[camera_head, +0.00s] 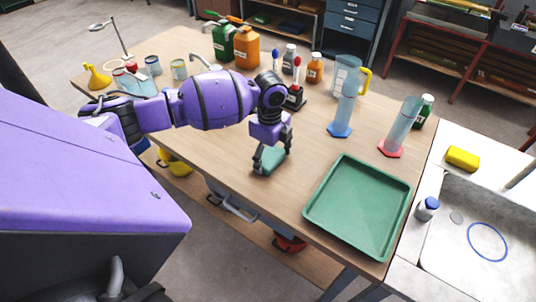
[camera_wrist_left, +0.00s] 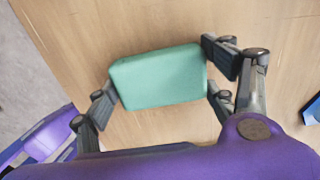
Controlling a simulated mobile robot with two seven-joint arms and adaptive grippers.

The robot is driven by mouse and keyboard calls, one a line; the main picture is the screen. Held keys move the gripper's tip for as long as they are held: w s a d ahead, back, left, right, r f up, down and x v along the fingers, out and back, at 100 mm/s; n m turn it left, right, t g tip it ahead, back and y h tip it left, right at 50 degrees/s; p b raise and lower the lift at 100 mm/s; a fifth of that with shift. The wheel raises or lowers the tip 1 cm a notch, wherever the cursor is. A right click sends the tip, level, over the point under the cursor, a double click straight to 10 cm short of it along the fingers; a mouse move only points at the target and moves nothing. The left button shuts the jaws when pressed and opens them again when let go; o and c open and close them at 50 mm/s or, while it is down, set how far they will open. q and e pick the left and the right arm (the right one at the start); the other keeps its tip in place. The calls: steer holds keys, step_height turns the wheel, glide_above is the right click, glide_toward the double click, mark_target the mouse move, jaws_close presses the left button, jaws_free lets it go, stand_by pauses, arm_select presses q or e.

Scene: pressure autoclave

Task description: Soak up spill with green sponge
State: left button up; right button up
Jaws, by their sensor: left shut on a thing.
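The green sponge (camera_head: 272,161) is at the front middle of the wooden table. It also shows in the left wrist view (camera_wrist_left: 160,78) as a rounded teal-green block. My left gripper (camera_head: 270,157) points down and is shut on the sponge, with a finger pressed to each end. In the left wrist view, my left gripper (camera_wrist_left: 161,85) has bare wood around and under the sponge. I cannot tell whether the sponge touches the table. I cannot make out a spill on the table in either view. My right gripper is not in view.
A green tray (camera_head: 318,200) lies right of the sponge. Behind stand a measuring cylinder (camera_head: 344,110), another cylinder (camera_head: 400,127), a jug (camera_head: 341,75) and several bottles. Table between sponge and tray is clear.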

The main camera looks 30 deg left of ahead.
arm_select(q)
steer(key=shift+s+d, duration=0.1)
steer(key=shift+d, duration=0.8)
steer(key=shift+d+r, duration=0.1)
steer(key=shift+r, duration=0.05)
steer(key=shift+r+p, duration=0.3)
steer(key=shift+r, duration=0.45)
steer(key=shift+a+r, duration=0.2)
steer(key=shift+r, duration=2.95)
steer(key=shift+r, duration=0.1)
